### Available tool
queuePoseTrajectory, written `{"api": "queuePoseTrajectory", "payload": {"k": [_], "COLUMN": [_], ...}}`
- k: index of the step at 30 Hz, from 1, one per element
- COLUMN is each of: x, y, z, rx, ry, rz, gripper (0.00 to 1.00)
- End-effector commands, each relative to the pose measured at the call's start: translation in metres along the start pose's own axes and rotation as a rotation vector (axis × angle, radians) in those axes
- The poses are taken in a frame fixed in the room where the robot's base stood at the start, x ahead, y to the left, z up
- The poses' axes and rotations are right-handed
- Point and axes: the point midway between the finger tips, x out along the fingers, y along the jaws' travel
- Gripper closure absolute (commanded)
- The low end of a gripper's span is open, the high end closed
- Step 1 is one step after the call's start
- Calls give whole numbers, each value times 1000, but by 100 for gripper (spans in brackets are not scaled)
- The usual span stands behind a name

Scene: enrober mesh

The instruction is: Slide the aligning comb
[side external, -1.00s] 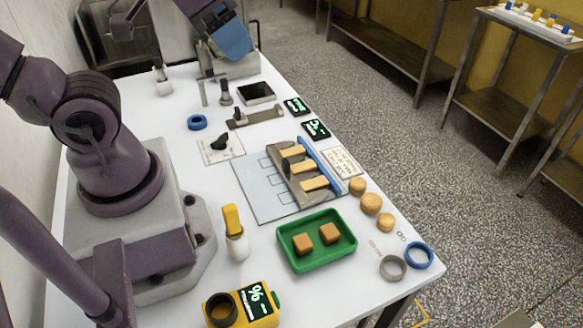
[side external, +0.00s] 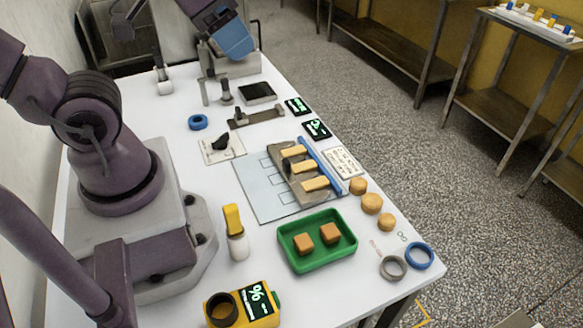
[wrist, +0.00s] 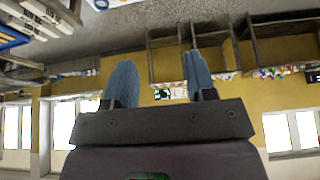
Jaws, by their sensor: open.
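The aligning comb appears to be the grey-brown toothed piece with a dark knob (side external: 286,167). It lies on the pale mesh plate (side external: 258,194) in the middle of the table in the side view. Several tan bars (side external: 316,184) lie across it, and a blue rail (side external: 320,167) runs along its right side. My gripper (wrist: 160,80) is open and empty in the wrist view, with its two blue fingers wide apart.
A green tray (side external: 290,259) with two brown cubes stands in front of the plate. Round tan pieces (side external: 371,203) and two rings (side external: 419,255) lie at the right edge. A brown bar fixture (side external: 258,117) lies behind.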

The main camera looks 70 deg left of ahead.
Motion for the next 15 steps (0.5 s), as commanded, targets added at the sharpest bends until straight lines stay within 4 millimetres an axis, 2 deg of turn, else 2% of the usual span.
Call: {"api": "queuePoseTrajectory", "payload": {"k": [7,8,9,10,15], "x": [0,0,0,1,23], "y": [0,0,0,0,0], "z": [0,0,0,0,4], "rx": [0,0,1,2,-6], "ry": [0,0,0,-4,-117], "rz": [0,0,1,1,13], "gripper": [49,51,60,60,60]}}
